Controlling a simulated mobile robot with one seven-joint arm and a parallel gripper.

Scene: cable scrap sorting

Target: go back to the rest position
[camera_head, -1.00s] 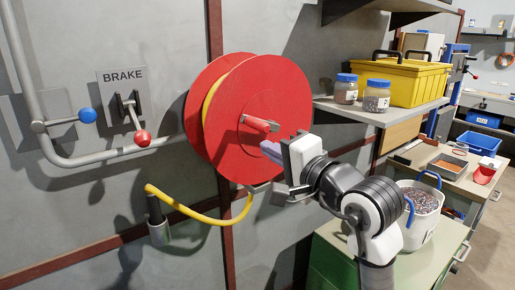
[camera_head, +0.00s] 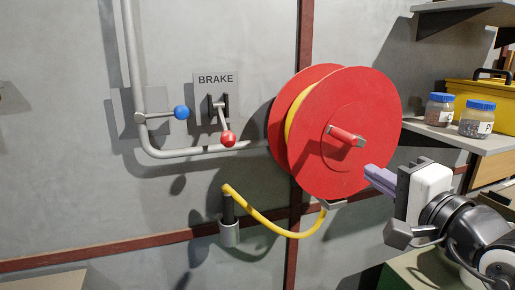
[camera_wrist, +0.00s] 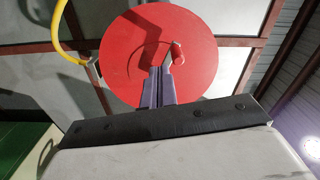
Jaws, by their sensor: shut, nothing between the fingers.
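My gripper (camera_head: 381,180) is in front of the lower right of the red cable reel (camera_head: 352,110), with its fingers pointing left toward the reel. In the wrist view the purple fingers of my gripper (camera_wrist: 158,75) are together, and nothing shows between them. The reel (camera_wrist: 125,40) fills the space beyond them. The reel's red crank handle (camera_head: 347,136) is just above and left of the fingertips. In the wrist view the handle (camera_wrist: 178,54) shows right beside the fingertips; I cannot tell the gap in depth.
Yellow cable (camera_head: 262,227) hangs from the reel to a grey holder (camera_head: 229,234) on the wall. A red-knobbed brake lever (camera_head: 228,138) and a blue-knobbed pipe lever (camera_head: 181,113) are at left. Jars (camera_head: 476,119) and a yellow case (camera_head: 500,97) stand on a shelf at right.

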